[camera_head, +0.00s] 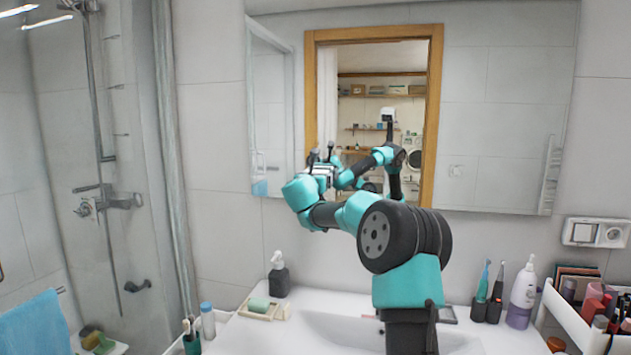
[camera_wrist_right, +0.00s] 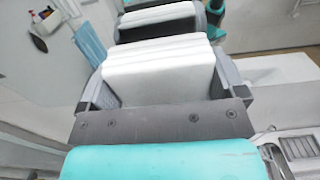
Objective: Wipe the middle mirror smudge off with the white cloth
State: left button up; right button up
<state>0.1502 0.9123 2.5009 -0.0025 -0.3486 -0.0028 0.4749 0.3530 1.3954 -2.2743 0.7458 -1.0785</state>
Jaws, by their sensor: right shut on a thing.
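The mirror (camera_head: 500,110) hangs on the wall above the sink. My right gripper (camera_head: 322,170) is raised to the lower left-middle part of the mirror, at or very close to the glass. In the right wrist view, the folded white cloth (camera_wrist_right: 158,75) is held between its two jaws. A second white band beyond it looks like the cloth's reflection, with a narrow dark gap between. In the head view my arm and gripper hide most of the cloth. I cannot make out any smudge on the glass; the area behind the gripper is hidden. My left gripper is not in view.
The sink counter (camera_head: 325,298) lies below my arm. A dark soap dispenser (camera_head: 279,277) and a soap tray (camera_head: 262,308) stand left of the basin. Toothbrushes (camera_head: 482,290), a pump bottle (camera_head: 522,297) and a white cosmetics cart (camera_head: 567,317) are at the right.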

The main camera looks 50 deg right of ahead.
aim_at(352, 177)
jog(key=shift+x, duration=1.05)
dwell(0.4)
jog(key=shift+s+d, duration=0.4)
jog(key=shift+s, duration=0.45)
jog(key=shift+s+d, duration=0.35)
jog(key=shift+s, duration=0.55)
jog(key=shift+s+d, duration=0.5)
jog(key=shift+s, duration=0.25)
jog(key=shift+s+d, duration=0.5)
jog(key=shift+s, duration=0.3)
jog(key=shift+s+d, duration=0.1)
jog(key=shift+s+d, duration=0.4)
jog(key=shift+s, duration=0.45)
jog(key=shift+s+d, duration=0.4)
jog(key=shift+s, duration=0.45)
jog(key=shift+w, duration=0.1)
